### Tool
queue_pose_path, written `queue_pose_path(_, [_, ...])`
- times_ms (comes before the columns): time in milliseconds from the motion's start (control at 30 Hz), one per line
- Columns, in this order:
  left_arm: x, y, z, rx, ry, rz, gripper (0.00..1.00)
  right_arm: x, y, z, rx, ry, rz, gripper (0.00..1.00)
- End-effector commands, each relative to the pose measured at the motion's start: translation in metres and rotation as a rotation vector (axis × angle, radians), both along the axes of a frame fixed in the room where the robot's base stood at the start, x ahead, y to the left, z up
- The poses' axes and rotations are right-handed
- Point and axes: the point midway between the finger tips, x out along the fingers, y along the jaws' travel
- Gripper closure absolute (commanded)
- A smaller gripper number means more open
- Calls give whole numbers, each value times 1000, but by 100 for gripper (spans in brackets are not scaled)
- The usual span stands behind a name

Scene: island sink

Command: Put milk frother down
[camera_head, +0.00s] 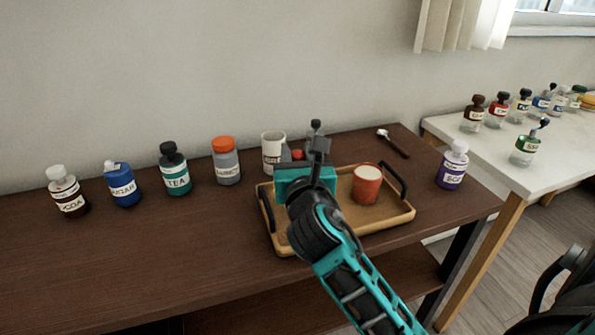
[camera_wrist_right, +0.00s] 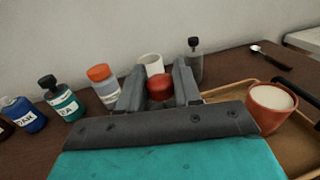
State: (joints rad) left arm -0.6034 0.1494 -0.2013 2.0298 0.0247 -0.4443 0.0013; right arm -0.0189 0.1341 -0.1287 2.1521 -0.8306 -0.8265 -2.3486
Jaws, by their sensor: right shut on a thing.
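My right gripper (camera_head: 299,153) is above the left back part of a wooden tray (camera_head: 386,222) on the dark brown table. In the wrist view its fingers (camera_wrist_right: 158,88) are shut on a red rounded thing, which I take to be the milk frother (camera_wrist_right: 160,87). Only its red end shows, also in the head view (camera_head: 297,154); the fingers and the teal gripper body hide the rest. I cannot tell whether it touches the tray or table. My left gripper is not in view.
A red cup (camera_head: 367,186) stands on the tray's right part. A dark-handled utensil (camera_head: 393,143) lies back right; a purple jar (camera_head: 452,166) stands right. The front left is clear.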

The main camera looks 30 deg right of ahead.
Motion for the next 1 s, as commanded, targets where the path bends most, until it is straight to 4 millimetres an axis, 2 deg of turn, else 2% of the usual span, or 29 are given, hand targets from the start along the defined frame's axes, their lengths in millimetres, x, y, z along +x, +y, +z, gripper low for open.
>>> queue_pose_path(33, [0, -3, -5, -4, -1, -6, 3, 0, 0, -13, 0, 1, -1, 100])
queue_pose_path(133, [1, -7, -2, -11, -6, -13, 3, 0, 0, -21, 0, -1, 0, 100])
queue_pose_path(567, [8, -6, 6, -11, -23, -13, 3, 0, 0, -24, -2, -1, 1, 100])
queue_pose_path(600, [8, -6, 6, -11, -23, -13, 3, 0, 0, -24, -1, 0, 0, 63])
queue_pose_path(833, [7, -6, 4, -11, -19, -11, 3, 0, 0, -23, 0, -1, 0, 41])
queue_pose_path(1000, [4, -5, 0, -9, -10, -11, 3, 0, 0, -23, 0, -1, 0, 41])
